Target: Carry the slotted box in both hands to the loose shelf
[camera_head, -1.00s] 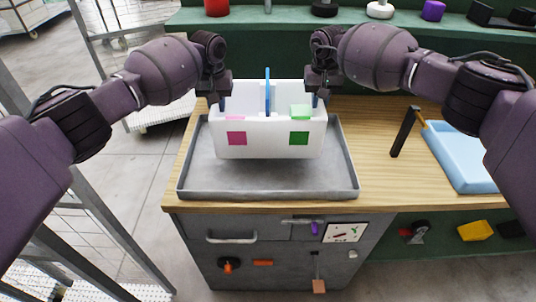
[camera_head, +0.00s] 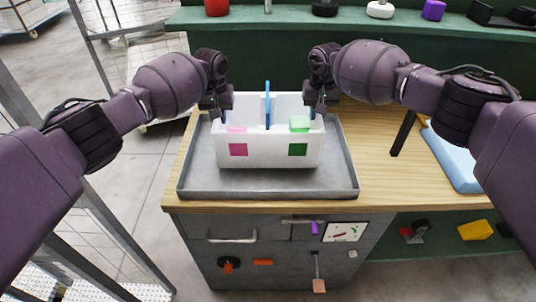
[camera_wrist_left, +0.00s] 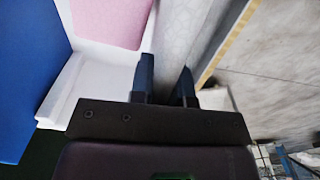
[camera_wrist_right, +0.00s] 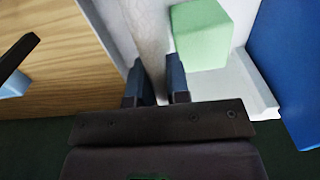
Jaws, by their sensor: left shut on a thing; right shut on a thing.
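The white slotted box (camera_head: 268,152) has a pink square and a green square on its front. A blue divider (camera_head: 267,106) stands upright in it, with a pink block (camera_head: 236,129) on the left and a green block (camera_head: 299,124) on the right. My left gripper (camera_head: 222,112) is shut on the box's left wall, and my right gripper (camera_head: 316,110) on its right wall. The wrist views show each wall between the fingers. The box looks level over the grey tray (camera_head: 190,180); I cannot tell whether its underside touches. I cannot identify the loose shelf for certain.
The tray lies on a wooden worktop (camera_head: 375,150) above a grey cabinet (camera_head: 280,255). A dark upright handle (camera_head: 403,133) and a blue tray (camera_head: 450,160) are at the right. A metal rack (camera_head: 98,222) stands left. A green shelf (camera_head: 290,22) with several objects runs behind.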

